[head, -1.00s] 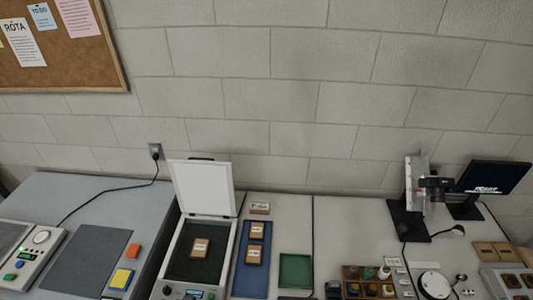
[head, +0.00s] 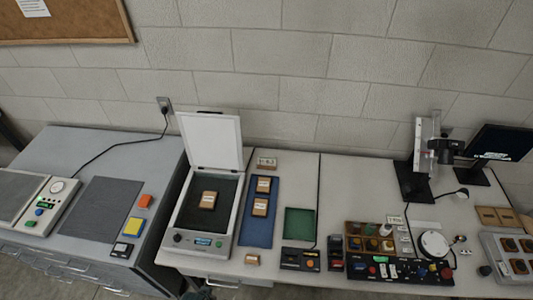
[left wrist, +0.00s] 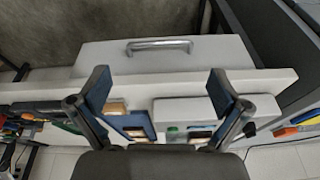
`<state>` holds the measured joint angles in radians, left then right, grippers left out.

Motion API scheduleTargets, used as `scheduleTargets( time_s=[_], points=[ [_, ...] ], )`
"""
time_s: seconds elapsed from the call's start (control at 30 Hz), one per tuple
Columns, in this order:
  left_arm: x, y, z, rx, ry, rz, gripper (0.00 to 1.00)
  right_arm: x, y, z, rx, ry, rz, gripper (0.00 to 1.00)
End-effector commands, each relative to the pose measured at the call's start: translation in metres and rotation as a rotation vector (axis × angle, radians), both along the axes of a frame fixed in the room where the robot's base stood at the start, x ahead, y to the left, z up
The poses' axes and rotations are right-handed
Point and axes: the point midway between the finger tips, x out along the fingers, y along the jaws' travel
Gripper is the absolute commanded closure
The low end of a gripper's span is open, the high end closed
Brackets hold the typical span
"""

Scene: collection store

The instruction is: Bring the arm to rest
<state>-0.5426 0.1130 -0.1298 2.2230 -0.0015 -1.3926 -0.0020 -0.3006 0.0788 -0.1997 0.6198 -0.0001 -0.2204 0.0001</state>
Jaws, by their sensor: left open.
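My left gripper (left wrist: 158,88) is open and empty in the left wrist view. Its two dark fingers stand wide apart before the bench's front edge and a white drawer front (left wrist: 195,57) with a metal handle. Nothing is between the fingertips. In the head view only a small dark shape shows at the bottom edge below the scanner, and I cannot tell whether it is part of my arm. My right gripper is in neither view.
The white bench holds an open-lidded scanner (head: 222,236) with a brown box inside, a blue mat (head: 258,228) with boxes, a green tray (head: 299,223) and a black control panel (head: 400,272). A grey cabinet (head: 80,155) stands left. Floor shows at lower left.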

Motion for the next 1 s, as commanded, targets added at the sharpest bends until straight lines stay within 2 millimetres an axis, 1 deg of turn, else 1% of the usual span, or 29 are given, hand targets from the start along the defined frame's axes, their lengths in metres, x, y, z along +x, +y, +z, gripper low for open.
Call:
scheduleTargets(
  time_s=[0.03, 0.17, 0.27, 0.3, 0.33, 0.37, 0.4, 0.47, 0.5, 0.57, 0.6, 0.7, 0.8, 0.9, 1.0],
  points=[
    [0.0, 0.0, -0.019, 0.0, 0.01, -0.001, 0.0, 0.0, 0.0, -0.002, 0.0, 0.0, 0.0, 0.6],
    [-0.001, -0.001, -0.071, 0.002, 0.031, -0.004, 0.0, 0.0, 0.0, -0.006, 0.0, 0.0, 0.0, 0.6],
    [-0.008, -0.001, -0.121, 0.003, 0.051, -0.007, 0.0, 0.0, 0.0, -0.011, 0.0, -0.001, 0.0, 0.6],
    [-0.013, 0.0, -0.145, 0.003, 0.061, -0.009, 0.0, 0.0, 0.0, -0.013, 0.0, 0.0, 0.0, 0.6],
    [-0.018, 0.001, -0.164, 0.004, 0.068, -0.01, 0.0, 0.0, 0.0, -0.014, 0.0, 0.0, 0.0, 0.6],
    [-0.025, 0.001, -0.184, 0.005, 0.077, -0.011, 0.0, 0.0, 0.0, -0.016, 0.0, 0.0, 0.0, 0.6],
    [-0.036, 0.003, -0.211, 0.007, 0.089, -0.014, 0.0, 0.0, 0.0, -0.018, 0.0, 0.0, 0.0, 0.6],
    [-0.055, 0.006, -0.249, 0.008, 0.106, -0.017, 0.0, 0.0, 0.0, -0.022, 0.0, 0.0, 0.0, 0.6],
    [-0.07, 0.008, -0.272, 0.009, 0.118, -0.02, 0.0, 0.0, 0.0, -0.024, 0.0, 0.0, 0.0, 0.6],
    [-0.094, 0.012, -0.303, 0.011, 0.134, -0.024, 0.0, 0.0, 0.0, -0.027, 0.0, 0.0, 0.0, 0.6],
    [-0.11, 0.015, -0.321, 0.012, 0.143, -0.026, 0.0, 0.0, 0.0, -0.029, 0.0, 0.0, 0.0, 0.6],
    [-0.15, 0.022, -0.354, 0.017, 0.165, -0.031, 0.0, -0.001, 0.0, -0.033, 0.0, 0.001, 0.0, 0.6],
    [-0.181, 0.028, -0.373, 0.018, 0.179, -0.035, 0.0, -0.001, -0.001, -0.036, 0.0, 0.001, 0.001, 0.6],
    [-0.2, 0.032, -0.382, 0.02, 0.186, -0.038, 0.0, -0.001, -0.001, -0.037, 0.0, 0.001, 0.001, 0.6],
    [-0.208, 0.034, -0.384, 0.021, 0.188, -0.039, 0.0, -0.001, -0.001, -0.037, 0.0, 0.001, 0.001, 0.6]
  ],
)
